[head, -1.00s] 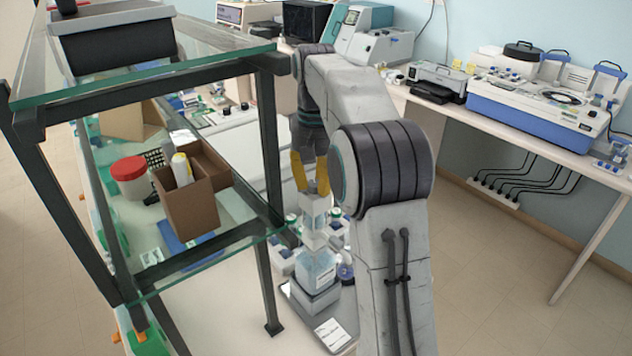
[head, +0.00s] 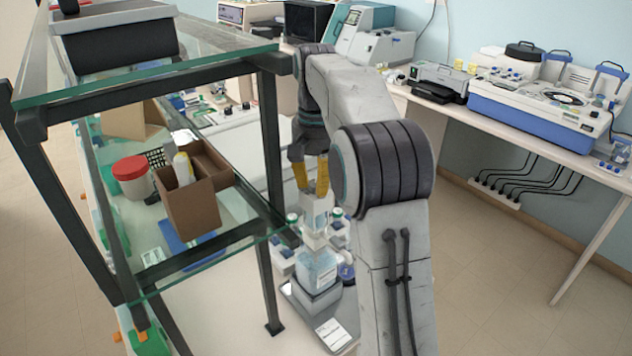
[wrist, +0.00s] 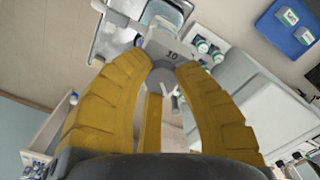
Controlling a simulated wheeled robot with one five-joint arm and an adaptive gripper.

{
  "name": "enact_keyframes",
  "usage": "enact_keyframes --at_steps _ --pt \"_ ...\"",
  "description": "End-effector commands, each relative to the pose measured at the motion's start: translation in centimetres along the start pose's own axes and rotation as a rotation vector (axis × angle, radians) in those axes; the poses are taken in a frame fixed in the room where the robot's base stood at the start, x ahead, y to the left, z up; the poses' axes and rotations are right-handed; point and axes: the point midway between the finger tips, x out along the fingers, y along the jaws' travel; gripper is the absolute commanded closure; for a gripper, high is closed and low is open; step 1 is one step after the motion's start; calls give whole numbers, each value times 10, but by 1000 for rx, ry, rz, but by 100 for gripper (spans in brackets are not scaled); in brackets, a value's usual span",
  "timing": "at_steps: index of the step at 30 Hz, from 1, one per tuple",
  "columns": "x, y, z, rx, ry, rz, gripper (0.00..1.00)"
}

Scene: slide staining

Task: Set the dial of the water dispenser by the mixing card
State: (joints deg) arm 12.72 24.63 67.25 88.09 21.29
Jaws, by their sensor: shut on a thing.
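The water dispenser (head: 317,270) stands below my arm, with a clear bluish container and a pale upper part, on a grey base. My gripper (head: 311,188) points down at its top. In the wrist view my gripper (wrist: 163,72) has its yellow fingers closed around a small grey dial (wrist: 162,76). The number 10 shows on the pale face beside the dial; other marks are hidden or too small. A white card (head: 333,334) lies on the front of the base; its print is unreadable, and I cannot tell if it is the mixing card.
A glass shelf rack (head: 150,280) with dark posts stands close on the left, carrying an open cardboard box (head: 190,212) and a red-lidded jar (head: 130,178). Small bottles crowd behind the dispenser. A bench (head: 560,150) with a blue-and-white machine (head: 540,105) runs along the right wall.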

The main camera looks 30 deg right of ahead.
Motion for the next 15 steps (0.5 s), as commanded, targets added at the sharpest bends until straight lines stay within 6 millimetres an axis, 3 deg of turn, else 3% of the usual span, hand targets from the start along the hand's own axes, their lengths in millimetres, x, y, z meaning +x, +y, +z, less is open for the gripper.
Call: enact_keyframes --at_steps 1,2,10,15 --pt "1 0 0 -1 -3 1 100" --pt "1 0 0 -1 -3 1 71" --pt "0 0 0 -1 -2 1 47" --pt "0 0 0 -1 -1 0 46"
